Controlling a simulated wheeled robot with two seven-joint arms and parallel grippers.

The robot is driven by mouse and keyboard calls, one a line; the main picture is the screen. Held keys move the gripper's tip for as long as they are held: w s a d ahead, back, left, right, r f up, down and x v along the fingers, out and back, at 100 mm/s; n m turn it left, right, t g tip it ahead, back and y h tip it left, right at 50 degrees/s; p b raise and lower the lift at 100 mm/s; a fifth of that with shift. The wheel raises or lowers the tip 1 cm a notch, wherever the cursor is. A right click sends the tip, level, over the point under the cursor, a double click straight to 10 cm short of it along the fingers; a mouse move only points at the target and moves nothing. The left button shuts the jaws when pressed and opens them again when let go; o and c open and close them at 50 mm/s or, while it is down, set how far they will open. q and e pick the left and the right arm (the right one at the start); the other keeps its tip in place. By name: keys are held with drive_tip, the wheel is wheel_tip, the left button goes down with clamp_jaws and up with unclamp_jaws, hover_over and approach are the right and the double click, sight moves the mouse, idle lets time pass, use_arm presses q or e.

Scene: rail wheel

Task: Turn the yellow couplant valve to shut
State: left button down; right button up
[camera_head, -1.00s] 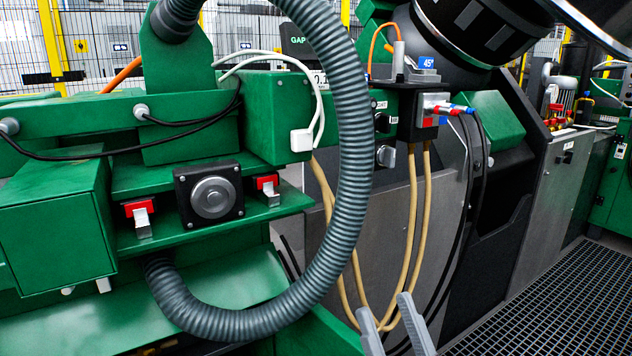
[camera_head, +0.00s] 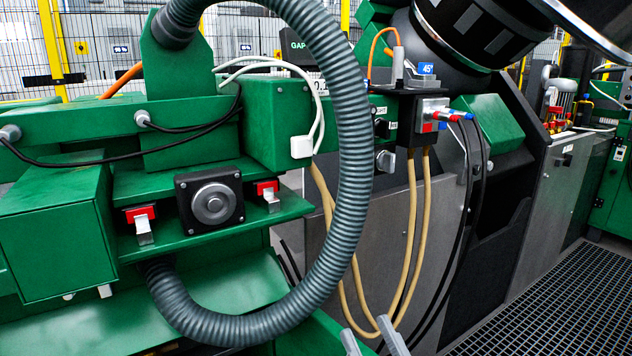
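I cannot clearly make out a yellow couplant valve. Small red and yellow fittings (camera_head: 556,118) stand on the grey cabinet at the far right, too small to tell apart. My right gripper (camera_head: 366,326) shows only as two grey fingertips at the bottom edge, spread apart with nothing between them. It is in front of the lower ends of the tan hoses (camera_head: 411,230), well below the probe holder block (camera_head: 430,112) with its red and blue connectors. The rest of this gripper is cut off by the frame. My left gripper is out of view.
A thick grey corrugated hose (camera_head: 352,160) loops across the middle. A green machine shelf (camera_head: 170,238) carries a black-framed round knob (camera_head: 212,203) and two red-and-white clips. Black cables hang beside the tan hoses. A dark floor grating (camera_head: 560,310) lies clear at the lower right.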

drive_tip(key=shift+a+f+g+h+p, duration=0.55)
drive_tip(key=shift+f+g+h+p, duration=0.65)
drive_tip(key=shift+f+g, duration=4.55)
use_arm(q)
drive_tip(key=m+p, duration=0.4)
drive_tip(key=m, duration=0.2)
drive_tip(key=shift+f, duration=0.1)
use_arm(e)
drive_tip(key=t, duration=0.2)
drive_tip(key=r+t, duration=0.1)
drive_tip(key=t, duration=0.1)
drive_tip(key=shift+r+h, duration=0.1)
drive_tip(key=shift+h, duration=0.2)
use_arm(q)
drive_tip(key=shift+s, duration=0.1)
